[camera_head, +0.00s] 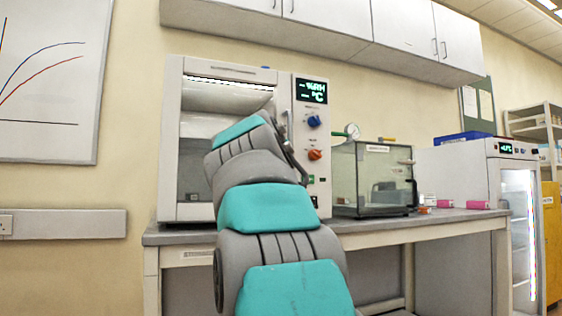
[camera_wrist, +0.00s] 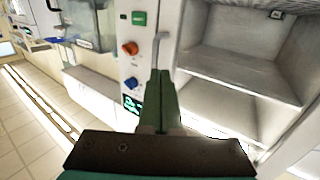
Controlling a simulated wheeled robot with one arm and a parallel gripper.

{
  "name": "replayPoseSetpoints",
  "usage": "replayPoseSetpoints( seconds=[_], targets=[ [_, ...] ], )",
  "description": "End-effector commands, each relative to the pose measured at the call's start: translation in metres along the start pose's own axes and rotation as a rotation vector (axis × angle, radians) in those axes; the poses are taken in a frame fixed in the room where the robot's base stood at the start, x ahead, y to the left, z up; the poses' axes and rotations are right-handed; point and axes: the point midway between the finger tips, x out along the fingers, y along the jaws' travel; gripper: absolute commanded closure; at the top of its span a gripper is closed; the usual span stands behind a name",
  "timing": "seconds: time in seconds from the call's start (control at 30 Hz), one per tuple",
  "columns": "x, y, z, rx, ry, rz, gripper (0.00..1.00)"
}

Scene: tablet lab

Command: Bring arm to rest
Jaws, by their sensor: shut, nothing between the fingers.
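My gripper (camera_wrist: 160,74) is shut and empty in the wrist view, its two dark green fingers pressed together. It is in front of the white climate chamber (camera_head: 169,130), near the control panel and a grey bent handle (camera_wrist: 157,44). I cannot tell whether the fingers touch the handle. In the head view my arm rises from the bottom centre towards the chamber and hides part of its front. The gripper's fingers cannot be made out there. Pale shelves (camera_wrist: 240,78) inside the chamber show at the right of the wrist view.
The chamber stands on a grey-topped bench (camera_head: 390,223). Right of it are a clear-walled box (camera_head: 362,180) with a gauge (camera_head: 352,131), small pink boxes (camera_head: 478,204) and a white glass-door cabinet (camera_head: 520,230). Wall cupboards (camera_head: 405,35) hang above. Floor (camera_wrist: 30,125) shows clear at left in the wrist view.

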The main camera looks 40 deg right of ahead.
Motion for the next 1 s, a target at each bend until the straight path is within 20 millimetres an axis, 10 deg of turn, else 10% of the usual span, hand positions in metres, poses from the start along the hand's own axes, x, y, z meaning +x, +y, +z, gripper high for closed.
replayPoseSetpoints(
  seconds=[0.63,1.0],
  targets=[
    [-0.023,-0.009,0.015,-0.019,-0.051,-0.019,1.00],
    [-0.082,-0.059,0.194,-0.219,-0.540,-0.196,1.00]
  ],
)
